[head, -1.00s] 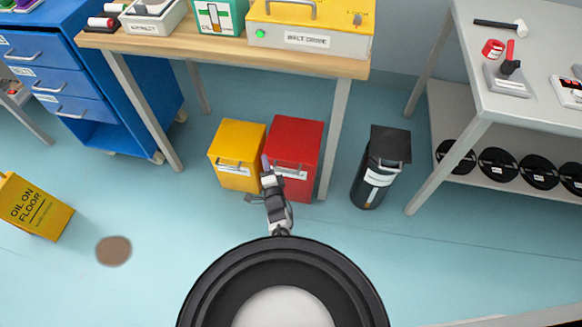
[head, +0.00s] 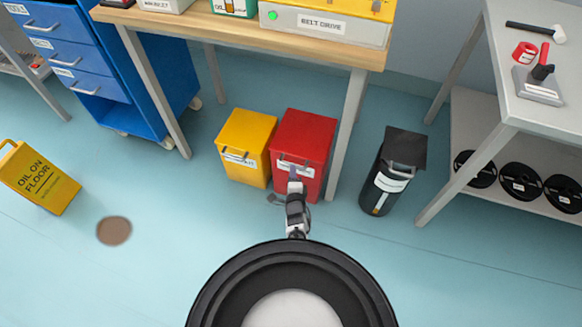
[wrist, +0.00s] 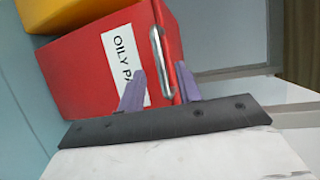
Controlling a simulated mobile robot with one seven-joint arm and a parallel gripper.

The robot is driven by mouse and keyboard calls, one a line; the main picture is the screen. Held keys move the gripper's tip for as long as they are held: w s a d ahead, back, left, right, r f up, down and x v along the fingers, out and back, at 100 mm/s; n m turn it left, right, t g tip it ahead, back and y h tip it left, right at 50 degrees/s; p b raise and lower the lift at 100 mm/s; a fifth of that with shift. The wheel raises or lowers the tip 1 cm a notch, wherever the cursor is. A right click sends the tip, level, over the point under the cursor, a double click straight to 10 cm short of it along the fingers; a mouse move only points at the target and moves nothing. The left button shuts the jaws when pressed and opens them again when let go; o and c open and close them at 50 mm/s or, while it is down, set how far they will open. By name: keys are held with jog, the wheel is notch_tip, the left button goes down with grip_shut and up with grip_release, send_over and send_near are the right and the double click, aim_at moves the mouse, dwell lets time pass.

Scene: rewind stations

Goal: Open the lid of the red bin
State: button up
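The red bin (head: 314,136) stands on the floor under the workbench, its lid (head: 303,130) down. A metal bar handle (wrist: 161,62) runs along the lid's front edge, and a white label starting "OILY" (wrist: 122,68) is on its front. My gripper (head: 293,187) is in front of the bin, near the handle. In the wrist view its two purple fingers (wrist: 160,88) are apart, with the handle's end showing between and beyond them. I cannot tell whether the fingers touch the bin.
A yellow bin (head: 245,145) stands close at the red bin's left. A workbench leg (head: 345,130) is just to its right, then a black bin (head: 390,170). A yellow oil sign (head: 38,178) and a brown spot (head: 114,231) are on the left floor.

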jog(key=w+b, duration=0.1)
jog(key=w+f+b, duration=0.1)
jog(key=w, duration=0.1)
jog(key=w+b, duration=0.1)
jog(key=w, duration=0.1)
jog(key=shift+a+f+b, duration=0.15)
jog(key=shift+a+b, duration=0.1)
jog(key=shift+b, duration=0.15)
jog(key=shift+w+b, duration=0.5)
jog(key=shift+w, duration=0.3)
jog(key=shift+c, duration=0.2)
grip_shut()
